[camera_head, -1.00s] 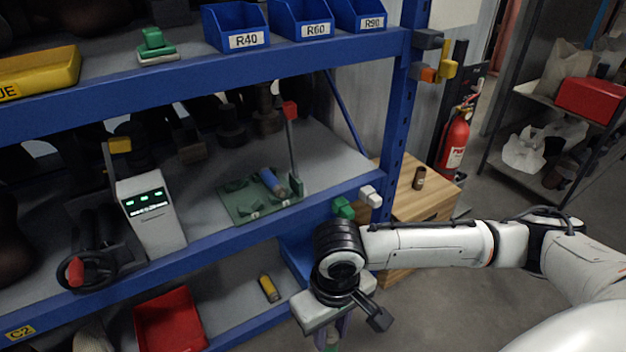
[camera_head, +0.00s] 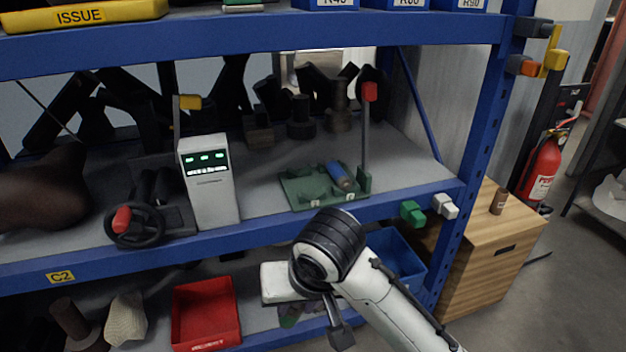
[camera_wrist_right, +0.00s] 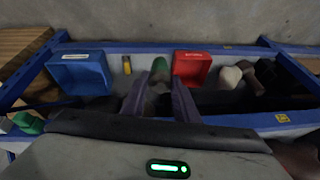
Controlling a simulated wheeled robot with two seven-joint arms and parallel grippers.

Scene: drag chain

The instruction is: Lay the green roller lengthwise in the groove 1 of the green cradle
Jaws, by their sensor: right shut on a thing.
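The green cradle (camera_head: 296,193) is a flat plate on the middle shelf, with small white labels on its front edge. A blue roller (camera_head: 337,174) lies on its right part. My right gripper (camera_head: 288,318) is low at the front of the bottom shelf, below and in front of the cradle. In the right wrist view its two fingers (camera_wrist_right: 160,88) are shut on the green roller (camera_wrist_right: 160,66), whose rounded end sticks out past them. In the head view the roller (camera_head: 291,316) is mostly hidden by the gripper. My left gripper is not in view.
A post with a red top (camera_head: 369,92) stands right of the cradle; a grey display box (camera_head: 208,182) stands left. The blue shelf beam (camera_head: 250,236) runs between gripper and cradle. A red bin (camera_head: 206,312), a blue bin (camera_head: 400,252) and a yellow roller (camera_wrist_right: 127,65) are on the bottom shelf.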

